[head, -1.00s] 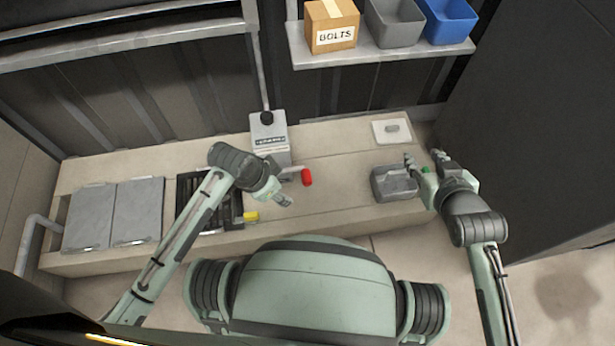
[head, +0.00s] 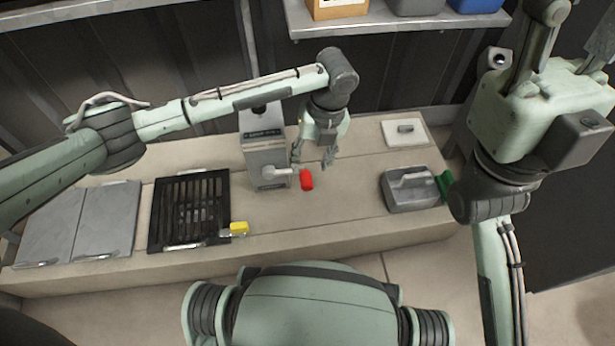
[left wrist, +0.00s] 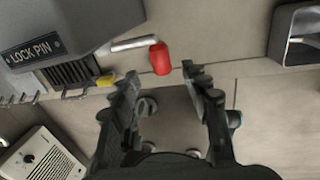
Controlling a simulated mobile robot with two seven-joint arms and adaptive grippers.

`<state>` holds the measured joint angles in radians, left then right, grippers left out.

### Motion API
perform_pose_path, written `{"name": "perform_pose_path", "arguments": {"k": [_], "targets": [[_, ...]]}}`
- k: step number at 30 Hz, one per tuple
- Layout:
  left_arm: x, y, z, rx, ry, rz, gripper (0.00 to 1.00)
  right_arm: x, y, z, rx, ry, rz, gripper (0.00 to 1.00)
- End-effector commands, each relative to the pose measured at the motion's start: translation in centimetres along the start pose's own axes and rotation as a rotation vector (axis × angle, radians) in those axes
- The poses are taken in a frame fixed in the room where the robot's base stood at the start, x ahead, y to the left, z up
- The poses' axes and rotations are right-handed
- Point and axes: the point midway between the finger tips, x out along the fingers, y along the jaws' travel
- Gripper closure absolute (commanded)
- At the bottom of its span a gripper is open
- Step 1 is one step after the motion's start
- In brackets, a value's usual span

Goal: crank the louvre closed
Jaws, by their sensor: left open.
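The crank has a red grip (head: 306,180) on a pale arm at the front of a grey box (head: 265,157) on the bench. The red grip also shows in the left wrist view (left wrist: 160,58). The dark slatted louvre (head: 160,232) lies to its left, with a yellow piece (head: 239,228) at its front right corner. My left gripper (head: 313,162) is open just behind and above the red grip; in the wrist view the grip shows beyond and between its fingers, apparently untouched.
A grey open caddy (head: 410,203) stands at the bench's right, with a green piece (head: 444,183) beside it. A white plate (head: 405,131) lies behind. Two grey lids (head: 108,212) lie at the left. A shelf (head: 400,24) with bins hangs above. The bench front is fairly clear.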

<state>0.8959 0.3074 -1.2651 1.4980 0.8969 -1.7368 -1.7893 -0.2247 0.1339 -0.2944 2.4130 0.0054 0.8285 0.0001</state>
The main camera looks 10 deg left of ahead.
Motion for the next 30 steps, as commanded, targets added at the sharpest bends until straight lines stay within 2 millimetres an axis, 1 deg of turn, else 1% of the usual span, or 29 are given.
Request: {"name": "perform_pose_path", "arguments": {"k": [1, 3, 6, 9, 14, 21, 22, 23, 30], "targets": [[1.3, 0.1, 0.0, -0.001, 0.002, 0.003, 0.54, -0.2, -0.1, 0.1, -0.002, 0.007, -0.008, 0.6], [2.5, 0.0, 0.0, -0.002, 0.0, 0.002, 0.54, -0.2, -0.1, 0.2, -0.004, 0.012, -0.019, 0.6], [4.1, 0.0, -0.1, -0.002, 0.001, 0.002, 0.54, -0.1, -0.2, 0.3, -0.007, 0.022, -0.033, 0.6], [5.2, 0.0, 0.0, -0.004, 0.0, 0.0, 0.54, 0.0, -0.3, 0.4, -0.01, 0.028, -0.045, 0.6], [6.0, 0.0, 0.0, -0.004, -0.002, -0.001, 0.54, 0.2, -0.3, 0.4, -0.013, 0.034, -0.054, 0.6], [6.1, 0.0, 0.0, -0.004, -0.002, -0.002, 0.54, 0.3, -0.3, 0.4, -0.013, 0.036, -0.056, 0.6], [6.1, 0.0, 0.0, -0.004, -0.002, -0.002, 0.55, 0.3, -0.3, 0.4, -0.014, 0.036, -0.056, 0.6], [6.1, 0.0, 0.0, -0.004, -0.002, -0.002, 0.59, 0.3, -0.3, 0.4, -0.014, 0.036, -0.056, 0.6], [6.1, 0.0, 0.0, -0.004, -0.002, -0.002, 0.89, 0.3, -0.3, 0.4, -0.014, 0.036, -0.056, 0.6]]}}
